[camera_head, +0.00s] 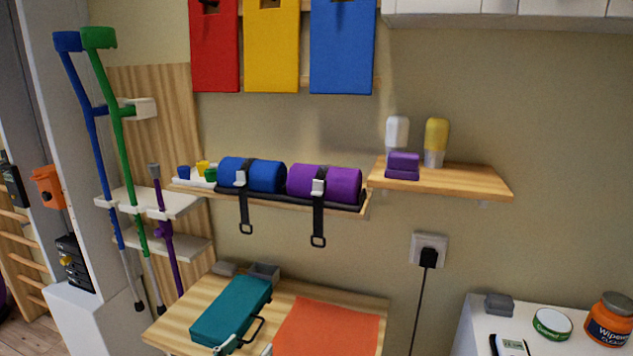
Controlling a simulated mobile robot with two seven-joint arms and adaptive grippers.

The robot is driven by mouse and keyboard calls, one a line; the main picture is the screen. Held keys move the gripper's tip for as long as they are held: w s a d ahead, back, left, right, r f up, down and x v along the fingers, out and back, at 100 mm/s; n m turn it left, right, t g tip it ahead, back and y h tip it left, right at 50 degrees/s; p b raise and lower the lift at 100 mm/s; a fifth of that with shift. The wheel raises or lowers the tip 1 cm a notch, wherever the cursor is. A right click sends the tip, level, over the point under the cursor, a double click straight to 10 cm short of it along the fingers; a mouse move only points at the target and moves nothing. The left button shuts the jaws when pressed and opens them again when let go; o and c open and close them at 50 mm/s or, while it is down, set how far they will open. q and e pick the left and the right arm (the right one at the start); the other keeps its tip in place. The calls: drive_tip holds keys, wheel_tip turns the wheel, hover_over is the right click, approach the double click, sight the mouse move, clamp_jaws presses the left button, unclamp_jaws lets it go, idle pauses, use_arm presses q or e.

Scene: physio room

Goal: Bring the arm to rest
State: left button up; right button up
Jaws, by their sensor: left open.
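Only what look like two pale fingertips of my left gripper (246,346) show at the bottom edge, apart from each other. One is by the near end of a teal case (232,312), the other by the near edge of an orange mat (328,328). The case's dark handle (260,328) is just above, between them, and the gripper looks open and empty. The rest of my left arm is below the picture. My right gripper is not in view.
The case and mat lie on a wooden table (185,309) with a grey tray (264,271) behind. A wall shelf (340,206) with blue and purple rolls hangs above, with dangling straps (318,222). Crutches (122,140) stand left. A white cabinet (468,335) with tubs stands right.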

use_arm(q)
drive_tip(key=s+a+f+g, duration=0.1)
drive_tip(key=s+a+f, duration=0.1)
drive_tip(key=s+f, duration=0.8)
drive_tip(key=s+a+f+m+g+y, duration=0.1)
drive_tip(key=s+a+f+g, duration=0.1)
drive_tip(key=s+f, duration=0.8)
drive_tip(key=s, duration=0.3)
drive_tip(key=shift+s+a+g+y, duration=0.25)
drive_tip(key=shift+a+g+y, duration=0.05)
drive_tip(key=shift+a, duration=0.1)
drive_tip(key=shift+f, duration=0.1)
